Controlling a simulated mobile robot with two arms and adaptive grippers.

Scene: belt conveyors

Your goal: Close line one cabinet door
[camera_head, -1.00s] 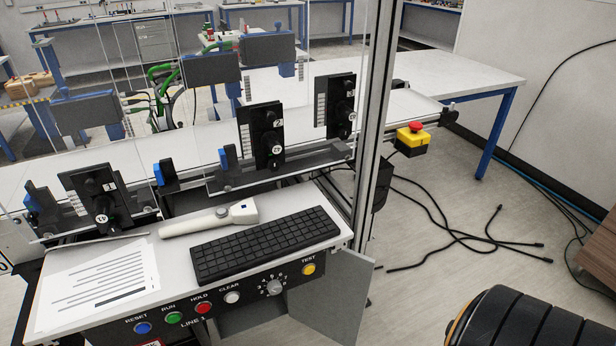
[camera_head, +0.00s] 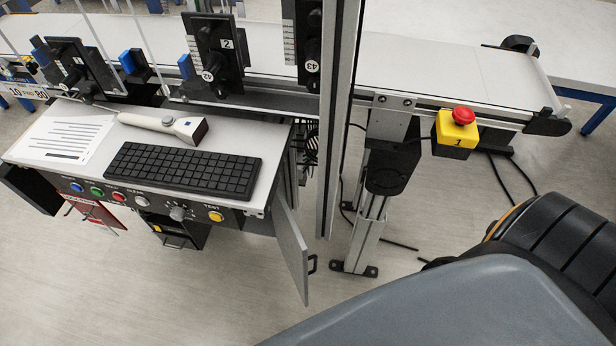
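The line one cabinet stands under a white desktop (camera_head: 60,150) with a row of coloured buttons on its front panel. Its grey door (camera_head: 291,250) hangs open at the right end of the cabinet, swung out toward me. A small dark handle (camera_head: 312,264) shows on the door's right side. The space below the panel is partly visible, with a dark box (camera_head: 175,231) in it. Neither gripper is in view. A grey link of my own arm fills the lower right, apart from the door in the picture.
A keyboard (camera_head: 183,170), a white scanner (camera_head: 165,127) and a paper sheet lie on the desktop. A metal post (camera_head: 340,120) rises just behind the door. A yellow emergency-stop box (camera_head: 457,130) is mounted on the conveyor (camera_head: 450,75). Floor in front of the cabinet is clear.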

